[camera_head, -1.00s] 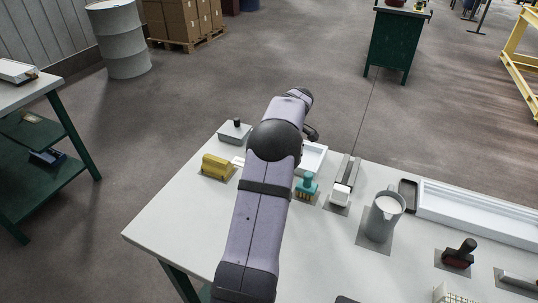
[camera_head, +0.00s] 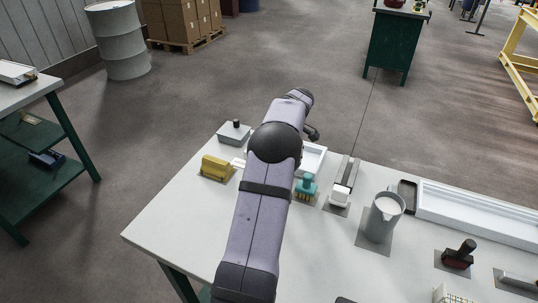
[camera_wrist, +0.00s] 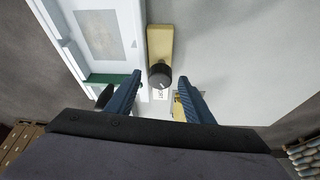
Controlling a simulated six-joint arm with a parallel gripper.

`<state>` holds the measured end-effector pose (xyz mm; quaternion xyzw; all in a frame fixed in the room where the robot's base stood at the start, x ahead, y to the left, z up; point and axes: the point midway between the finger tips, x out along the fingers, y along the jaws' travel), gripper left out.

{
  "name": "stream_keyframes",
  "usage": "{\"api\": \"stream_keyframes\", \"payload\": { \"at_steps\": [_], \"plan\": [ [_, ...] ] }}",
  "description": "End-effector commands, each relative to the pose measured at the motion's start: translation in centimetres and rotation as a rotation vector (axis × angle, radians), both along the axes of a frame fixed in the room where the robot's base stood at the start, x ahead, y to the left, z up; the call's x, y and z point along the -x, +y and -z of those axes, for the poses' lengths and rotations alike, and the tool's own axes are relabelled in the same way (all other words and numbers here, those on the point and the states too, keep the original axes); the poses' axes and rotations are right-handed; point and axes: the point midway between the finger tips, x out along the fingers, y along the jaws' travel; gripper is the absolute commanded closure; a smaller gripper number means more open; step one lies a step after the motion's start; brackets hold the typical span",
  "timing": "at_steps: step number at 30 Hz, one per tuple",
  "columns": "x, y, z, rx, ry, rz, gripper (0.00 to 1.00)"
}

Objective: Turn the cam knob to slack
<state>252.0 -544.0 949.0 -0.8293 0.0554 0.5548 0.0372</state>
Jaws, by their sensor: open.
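The cam knob (camera_wrist: 160,76) is a round black knob with a pale mark on its face, on a tan block (camera_wrist: 160,43) in the wrist view. A small white label (camera_wrist: 159,95) with dark lettering lies just below it in the picture. My gripper (camera_wrist: 159,78) is open, its two blue fingers either side of the knob in the picture, with a visible gap on each side. I cannot tell how far the fingertips are above it. In the head view my arm hides the gripper, and I cannot make out the knob there.
A white tray (camera_wrist: 66,12) lies left of the knob in the wrist view. On the bench (camera_head: 180,215) in the head view stand a yellow block (camera_head: 216,168), a grey box (camera_head: 234,135), a teal-handled stamp (camera_head: 306,187) and a grey jug (camera_head: 382,218). The bench's front left is clear.

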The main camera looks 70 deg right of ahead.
Motion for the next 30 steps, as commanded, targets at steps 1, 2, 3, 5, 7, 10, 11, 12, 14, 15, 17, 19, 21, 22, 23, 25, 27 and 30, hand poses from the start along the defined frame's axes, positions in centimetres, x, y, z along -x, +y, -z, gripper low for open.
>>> {"api": "stream_keyframes", "payload": {
  "at_steps": [1, 2, 3, 5, 7, 10, 11, 12, 14, 15, 17, 19, 21, 22, 23, 25, 27, 30],
  "plan": [
    [0.0, 0.0, -0.1, 0.001, -0.001, 0.0, 0.52],
    [0.0, 0.0, -0.2, 0.001, -0.001, 0.0, 0.52],
    [0.1, 0.0, -0.3, 0.002, -0.001, 0.001, 0.52],
    [0.3, -0.1, -0.7, 0.003, -0.001, 0.001, 0.52],
    [0.5, 0.0, -1.3, 0.003, -0.001, 0.001, 0.52],
    [1.1, 0.0, -2.5, 0.005, 0.0, 0.002, 0.52],
    [1.2, 0.0, -3.0, 0.005, -0.001, 0.002, 0.52],
    [1.5, 0.1, -3.4, 0.003, -0.001, 0.002, 0.52],
    [1.8, 0.1, -4.2, 0.004, 0.0, 0.002, 0.52],
    [2.0, 0.2, -4.7, 0.004, 0.0, 0.002, 0.52],
    [2.2, 0.2, -5.4, 0.002, -0.001, 0.001, 0.52],
    [2.5, 0.2, -6.0, 0.003, -0.001, 0.0, 0.52],
    [2.6, 0.3, -6.4, 0.001, 0.0, -0.001, 0.52],
    [2.7, 0.3, -6.5, 0.001, 0.0, 0.0, 0.52],
    [2.7, 0.3, -6.6, 0.001, 0.0, 0.0, 0.52],
    [2.8, 0.4, -6.8, 0.0, 0.0, 0.0, 0.52],
    [2.8, 0.4, -6.8, 0.0, 0.0, 0.0, 0.52],
    [2.8, 0.4, -6.8, 0.0, 0.0, 0.0, 0.52]
  ]
}}
